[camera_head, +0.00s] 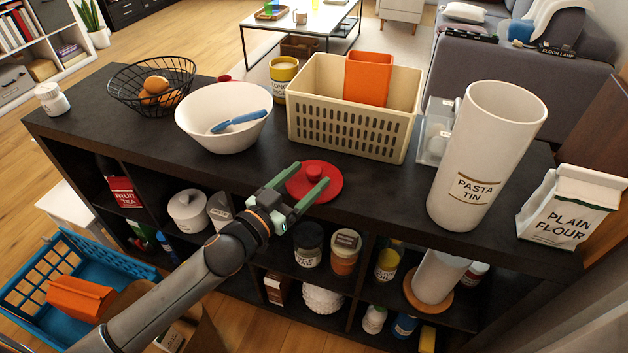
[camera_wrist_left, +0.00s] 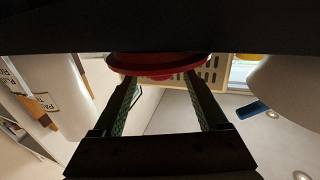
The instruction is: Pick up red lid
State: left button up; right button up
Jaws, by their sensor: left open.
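The red lid (camera_head: 330,188) lies flat on the dark top of the cube shelf, close to its front edge, with a round knob in its middle. My left gripper (camera_head: 312,173) reaches in from the front left. Its two green-sided fingers are open and lie over the lid, one on each side of the knob. In the left wrist view the lid (camera_wrist_left: 158,64) is just beyond the open fingertips (camera_wrist_left: 161,76), with nothing held between them. Whether the fingers touch the lid cannot be told. My right gripper is in neither view.
A cream basket (camera_head: 347,128) stands just behind the lid, with an orange box in it. A white bowl (camera_head: 196,128) with a blue utensil stands behind left. A tall pasta tin (camera_head: 490,140) stands to the right. Jars fill the cubes below the shelf top (camera_head: 390,190).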

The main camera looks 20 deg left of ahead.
pick_arm(q)
jog(key=shift+x, duration=1.4)
grip_shut()
